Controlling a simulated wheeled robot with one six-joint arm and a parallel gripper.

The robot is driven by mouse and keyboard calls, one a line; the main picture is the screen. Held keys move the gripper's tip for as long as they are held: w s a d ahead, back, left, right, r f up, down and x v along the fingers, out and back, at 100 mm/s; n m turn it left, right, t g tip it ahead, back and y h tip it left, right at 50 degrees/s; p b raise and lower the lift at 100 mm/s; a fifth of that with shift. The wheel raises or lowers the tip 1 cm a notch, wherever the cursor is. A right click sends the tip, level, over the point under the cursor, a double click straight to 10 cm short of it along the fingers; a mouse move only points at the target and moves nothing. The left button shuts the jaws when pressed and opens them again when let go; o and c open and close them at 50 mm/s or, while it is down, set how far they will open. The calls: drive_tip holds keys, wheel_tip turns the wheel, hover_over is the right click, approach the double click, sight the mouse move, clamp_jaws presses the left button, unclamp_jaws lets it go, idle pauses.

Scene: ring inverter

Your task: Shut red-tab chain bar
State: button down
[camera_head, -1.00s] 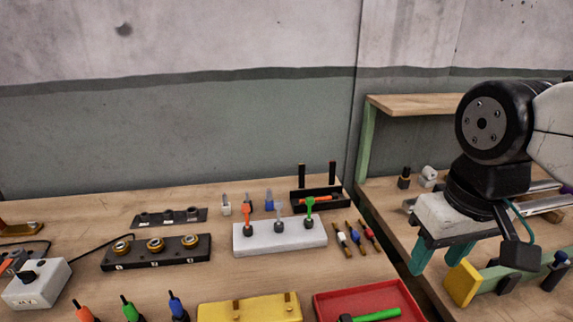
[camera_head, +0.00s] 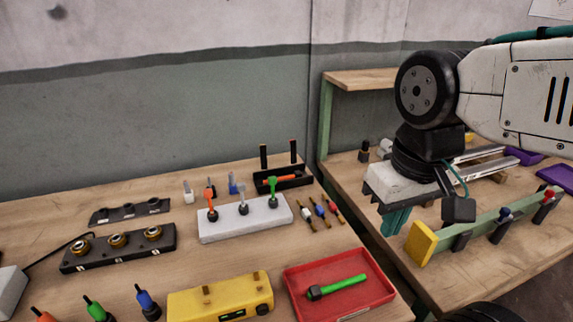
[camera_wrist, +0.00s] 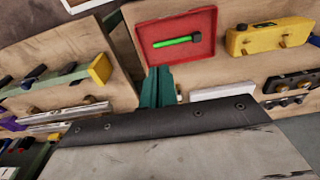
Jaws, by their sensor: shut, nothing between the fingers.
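My gripper (camera_head: 396,221) has teal fingers pressed together with nothing between them. It points down over the right bench, just left of the yellow end block (camera_head: 421,243) of a green rail (camera_head: 480,227). In the wrist view the closed fingertips (camera_wrist: 157,84) show at centre. Dark fittings stand along the rail; one has a blue top (camera_head: 505,214), and the one farther right seems to have a small reddish top (camera_head: 549,192). I cannot tell for sure which part is the red-tab chain bar. The gripper appears apart from the rail.
Metal rails (camera_head: 478,157) and purple pieces (camera_head: 553,178) lie behind the green rail. A gap separates the right bench from the left bench, which holds a red tray (camera_head: 300,279), a yellow box (camera_head: 215,300) and a white block (camera_head: 250,229). A wooden shelf (camera_head: 370,78) stands behind.

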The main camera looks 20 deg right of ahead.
drive_tip(key=w+g, duration=0.2)
drive_tip(key=w, duration=1.8)
drive_tip(key=t, duration=0.3)
hover_over(293, 152)
drive_tip(key=w, duration=0.3)
wheel_tip(293, 152, down, 3)
wheel_tip(293, 152, up, 3)
drive_tip(key=w, duration=0.2)
wheel_tip(293, 152, down, 10)
drive_tip(key=s, duration=0.2)
drive_tip(key=shift+r+t, duration=0.2)
drive_tip(key=shift+t, duration=0.2)
drive_tip(key=shift+d, duration=0.1)
